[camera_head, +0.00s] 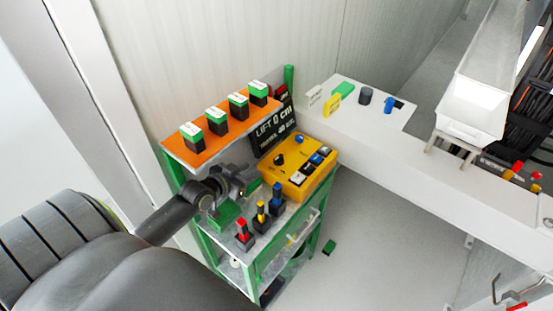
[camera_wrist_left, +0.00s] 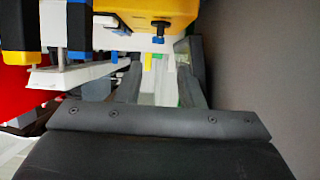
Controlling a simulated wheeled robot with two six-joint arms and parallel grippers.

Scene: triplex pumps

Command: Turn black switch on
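A yellow control box (camera_head: 298,172) sits on the green cart. On its top are a black round switch (camera_head: 279,159), a blue knob (camera_head: 299,139) and a row of black, blue and white buttons. My left gripper (camera_head: 246,186) is just left of the box, below the orange shelf and partly hidden by its own wrist. In the left wrist view the left gripper (camera_wrist_left: 160,82) shows two dark fingers apart, with nothing seen between them. A yellow body (camera_wrist_left: 195,12) with a dark blue knob (camera_wrist_left: 160,28) is beyond the fingers there. My right gripper is not in view.
An orange shelf (camera_head: 205,149) with several green-and-black labelled blocks is above the gripper. Red, yellow and blue levers (camera_head: 261,212) stand in front of the box. A dark sign (camera_head: 275,128) is behind it. A white bench (camera_head: 400,150) runs to the right; the floor beside the cart is mostly clear.

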